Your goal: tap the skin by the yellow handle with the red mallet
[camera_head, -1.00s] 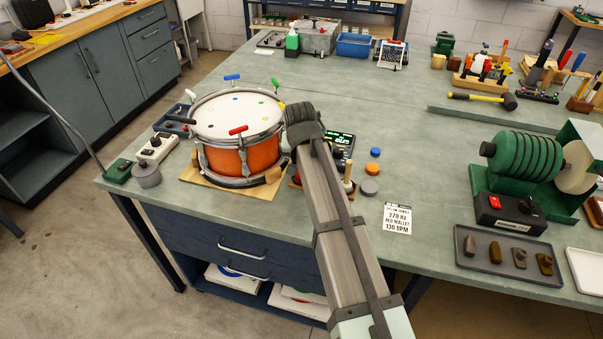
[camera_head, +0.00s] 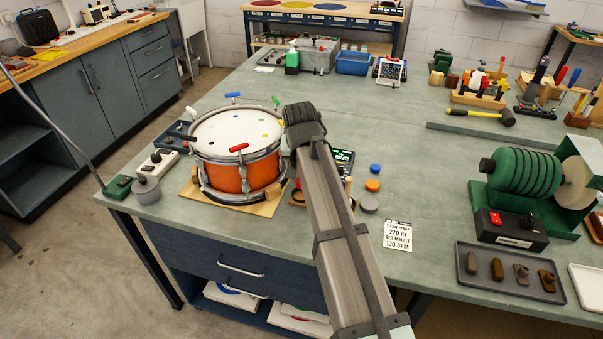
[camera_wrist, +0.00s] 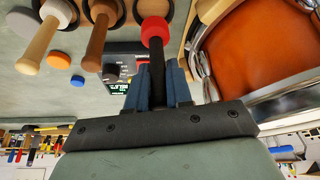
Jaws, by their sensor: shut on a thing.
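The orange drum (camera_head: 240,174) with a white skin (camera_head: 215,132) stands on a wooden board. Coloured dots lie on its skin, and coloured handles stand round its rim. The yellow handle (camera_head: 281,123) is at the right rim, partly hidden by my arm. In the wrist view the orange drum shell (camera_wrist: 260,45) shows at the right. My gripper (camera_wrist: 164,75) is shut on the dark shaft of the red mallet (camera_wrist: 155,29), whose red end points toward the rack. I cannot tell whether it is clear of the rack. My arm hides the gripper in the head view.
Two wooden-handled mallets (camera_wrist: 92,48) stand in the rack beside the red one. Coloured discs (camera_head: 372,186) and a lit display (camera_head: 343,160) lie right of the drum. A printed card (camera_head: 397,236) and green machine (camera_head: 525,170) are farther right. The bench middle is clear.

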